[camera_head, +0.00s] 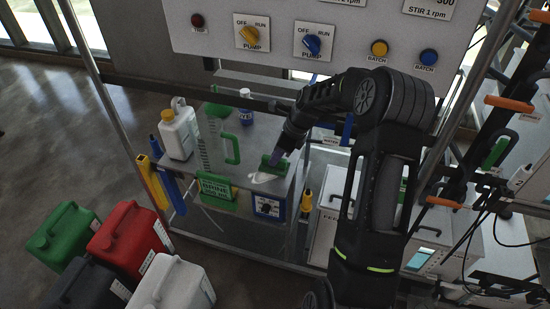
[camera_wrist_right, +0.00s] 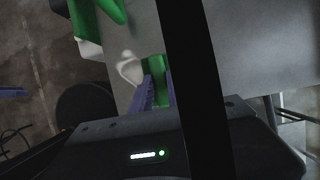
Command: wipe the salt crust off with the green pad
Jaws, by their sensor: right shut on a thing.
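The green pad (camera_head: 274,165) is at the front of the grey cabinet top (camera_head: 238,176). My right gripper (camera_head: 277,158) is shut on it from above. The pad also shows between the purple fingers in the right wrist view (camera_wrist_right: 157,72). The white salt crust (camera_head: 261,178) lies on the cabinet top right beside the pad, near the front edge. It shows as a pale patch in the right wrist view (camera_wrist_right: 130,68). Part of it may be hidden under the pad; I cannot tell whether they touch. My left gripper is not in view.
A clear jug with a green handle (camera_head: 232,148) stands just left of the pad. A white bottle (camera_head: 179,131) and a blue-labelled bottle (camera_head: 246,113) stand behind. A control panel (camera_head: 290,65) hangs above. Several jerrycans, one red (camera_head: 130,238), stand on the floor at lower left.

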